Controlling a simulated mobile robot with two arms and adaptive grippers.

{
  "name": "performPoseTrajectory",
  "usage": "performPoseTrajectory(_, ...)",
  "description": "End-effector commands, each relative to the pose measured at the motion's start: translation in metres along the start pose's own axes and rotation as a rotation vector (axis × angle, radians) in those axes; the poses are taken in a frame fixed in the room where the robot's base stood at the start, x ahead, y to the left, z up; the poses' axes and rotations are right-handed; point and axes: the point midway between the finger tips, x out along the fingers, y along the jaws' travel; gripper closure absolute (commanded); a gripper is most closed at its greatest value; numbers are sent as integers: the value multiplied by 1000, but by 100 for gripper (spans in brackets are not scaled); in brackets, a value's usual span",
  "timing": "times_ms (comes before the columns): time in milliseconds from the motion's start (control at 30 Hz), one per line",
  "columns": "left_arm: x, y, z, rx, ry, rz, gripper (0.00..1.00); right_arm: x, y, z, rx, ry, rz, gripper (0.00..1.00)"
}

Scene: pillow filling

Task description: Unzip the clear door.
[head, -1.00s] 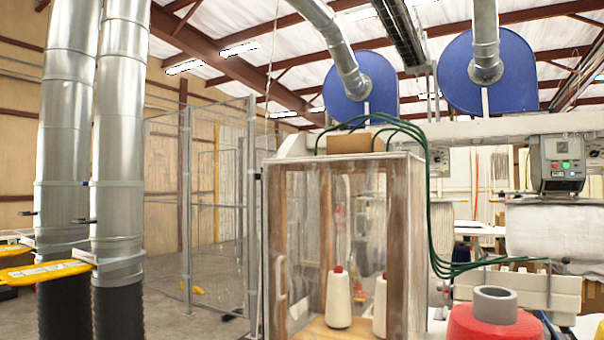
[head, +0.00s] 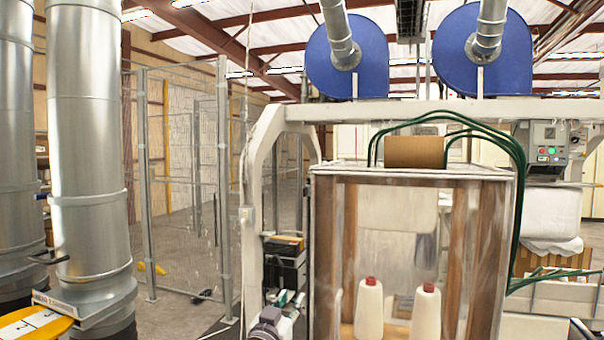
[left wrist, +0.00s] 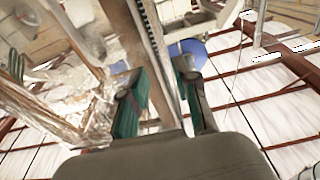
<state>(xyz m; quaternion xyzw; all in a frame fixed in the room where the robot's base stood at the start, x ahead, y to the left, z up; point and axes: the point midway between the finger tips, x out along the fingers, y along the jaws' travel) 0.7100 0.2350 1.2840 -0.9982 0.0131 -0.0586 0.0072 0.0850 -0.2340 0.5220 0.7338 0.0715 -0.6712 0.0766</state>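The clear door (head: 400,235) is the see-through front of a brown-framed box at the lower middle right of the head view. It looks shut; its zipper is too small to make out. My left gripper (head: 289,296) is low in the head view, left of the box and apart from its front. In the left wrist view, its two green-padded fingers (left wrist: 162,78) are spread with nothing between them. A clear, brown-framed panel (left wrist: 60,105), seemingly of the box, shows left of them. My right gripper is not in view.
Two white cones (head: 369,308) with red tops stand inside the box. A cardboard box (head: 414,152) and green hoses (head: 520,200) are on top and at its right. A white machine frame (head: 258,190) stands left of it. Metal ducts (head: 88,150) and a mesh fence (head: 180,190) are further left.

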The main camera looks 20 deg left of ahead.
Motion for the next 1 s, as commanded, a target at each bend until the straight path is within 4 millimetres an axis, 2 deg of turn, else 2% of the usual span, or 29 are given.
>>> performPoseTrajectory(33,-3,0,-56,-5,72,0,70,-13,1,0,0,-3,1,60)
performPoseTrajectory(100,-10,-1,-108,-10,149,1,70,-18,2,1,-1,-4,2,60)
performPoseTrajectory(200,-22,-1,-157,-16,224,2,70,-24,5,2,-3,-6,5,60)
performPoseTrajectory(300,-28,-1,-182,-19,265,3,70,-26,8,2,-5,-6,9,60)
performPoseTrajectory(467,-18,-1,-194,-21,276,3,70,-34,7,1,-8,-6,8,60)
performPoseTrajectory(800,47,-1,-214,-21,273,4,70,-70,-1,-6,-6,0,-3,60)
performPoseTrajectory(1000,80,-1,-222,-19,273,3,70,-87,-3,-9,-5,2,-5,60)
